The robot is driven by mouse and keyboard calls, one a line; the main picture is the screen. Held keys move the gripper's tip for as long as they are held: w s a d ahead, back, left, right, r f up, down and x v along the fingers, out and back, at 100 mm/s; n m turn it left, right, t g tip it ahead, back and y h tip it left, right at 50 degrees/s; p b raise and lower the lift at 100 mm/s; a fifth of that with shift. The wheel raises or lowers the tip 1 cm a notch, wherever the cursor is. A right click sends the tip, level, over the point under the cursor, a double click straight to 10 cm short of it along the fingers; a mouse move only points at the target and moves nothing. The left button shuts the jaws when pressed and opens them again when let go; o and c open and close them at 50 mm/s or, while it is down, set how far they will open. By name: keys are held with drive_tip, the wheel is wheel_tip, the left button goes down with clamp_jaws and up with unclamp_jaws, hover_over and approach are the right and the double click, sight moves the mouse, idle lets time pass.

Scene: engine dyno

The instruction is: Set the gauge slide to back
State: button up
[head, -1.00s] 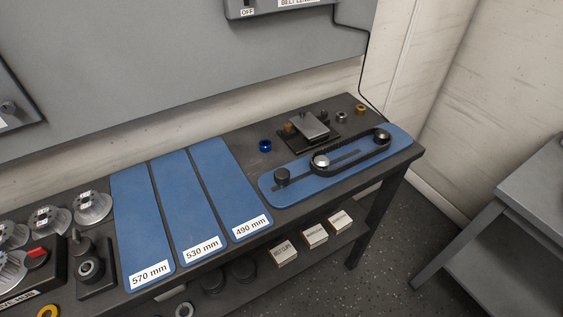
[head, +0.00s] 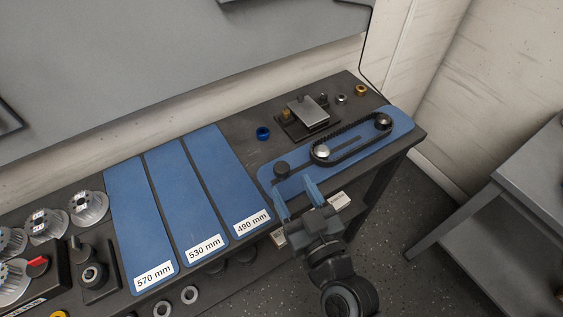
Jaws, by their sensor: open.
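The belt gauge is a blue rounded plate (head: 400,133) at the right end of the bench in the head view. A black belt (head: 352,150) loops around two pulleys on it, a silver-capped one (head: 322,152) near the middle and a darker one (head: 383,121) at the right end. A dark slot (head: 345,144) runs along the plate. A dark round knob (head: 281,170) stands at its left end. My gripper (head: 292,186) is open with blue fingers, over the plate's front left edge, close to the knob. I cannot tell whether it touches anything. It hides part of the plate's front edge.
Three blue mats labelled 570 mm (head: 140,225), 530 mm (head: 182,205) and 490 mm (head: 228,180) lie left of the gauge. A small metal block fixture (head: 307,112) and a blue ring (head: 263,134) sit behind it. Small boxes (head: 339,201) are on the lower shelf.

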sight(285, 175)
drive_tip(key=x, duration=0.6)
drive_tip(key=shift+w+a, duration=0.1)
drive_tip(key=shift+w, duration=0.2)
clamp_jaws()
idle(0.4)
